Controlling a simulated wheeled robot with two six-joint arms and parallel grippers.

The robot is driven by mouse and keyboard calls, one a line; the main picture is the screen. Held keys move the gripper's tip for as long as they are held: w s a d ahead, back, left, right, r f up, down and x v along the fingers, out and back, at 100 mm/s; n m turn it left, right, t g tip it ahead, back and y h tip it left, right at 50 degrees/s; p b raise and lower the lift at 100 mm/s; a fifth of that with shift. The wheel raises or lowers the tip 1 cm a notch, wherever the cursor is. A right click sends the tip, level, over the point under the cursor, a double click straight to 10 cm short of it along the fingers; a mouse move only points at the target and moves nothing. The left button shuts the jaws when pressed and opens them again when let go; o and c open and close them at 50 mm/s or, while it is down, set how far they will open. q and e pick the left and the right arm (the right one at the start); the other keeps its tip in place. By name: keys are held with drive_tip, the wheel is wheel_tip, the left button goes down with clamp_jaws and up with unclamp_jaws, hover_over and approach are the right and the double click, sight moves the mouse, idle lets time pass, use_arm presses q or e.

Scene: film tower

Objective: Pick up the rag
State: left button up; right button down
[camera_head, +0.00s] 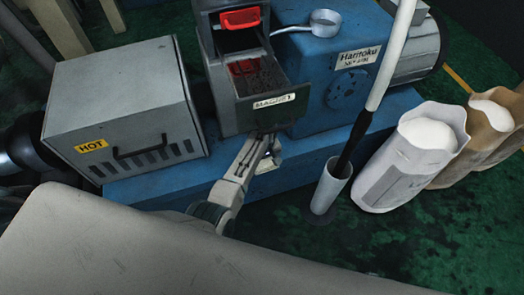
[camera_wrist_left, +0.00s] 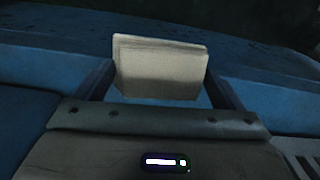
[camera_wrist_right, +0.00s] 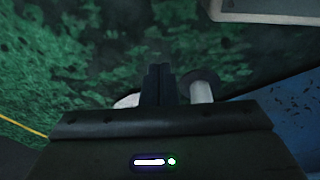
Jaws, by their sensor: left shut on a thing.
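The rag (camera_wrist_left: 160,68) is a cream, folded cloth with its layers showing along one edge. In the left wrist view it sits between the two dark fingers of my left gripper (camera_wrist_left: 162,85), which is shut on it. In the head view my left gripper (camera_head: 267,150) is over the blue machine base, just below the drawer front marked MAGNET; the rag is hard to make out there. My right gripper (camera_wrist_right: 159,85) shows in the right wrist view with its fingers together and nothing seen between them. I cannot make it out in the head view.
A grey box marked HOT (camera_head: 125,105) stands left. The open drawer (camera_head: 268,108) juts out above my left gripper. A white tube (camera_head: 328,187) with a pole (camera_head: 392,55) in it stands right, near white (camera_head: 410,160) and brown (camera_head: 485,135) sacks. Green floor (camera_head: 440,235) is clear at front right.

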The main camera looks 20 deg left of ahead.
use_arm(q)
drive_tip(key=s+d+p, duration=0.3)
drive_tip(key=s+p, duration=0.1)
drive_tip(key=s, duration=0.1)
drive_tip(key=shift+s+d+r, duration=0.15)
drive_tip(key=shift+d+r, duration=0.1)
drive_tip(key=shift+r, duration=0.1)
use_arm(e)
drive_tip(key=s+d+f, duration=0.1)
drive_tip(key=s+f, duration=0.9)
drive_tip(key=f, duration=0.1)
drive_tip(key=shift+d+f+g, duration=0.2)
drive_tip(key=shift+d+g, duration=0.1)
drive_tip(key=shift+s, duration=0.1)
use_arm(q)
drive_tip(key=shift+o, duration=0.9)
drive_tip(key=shift+c, duration=0.5)
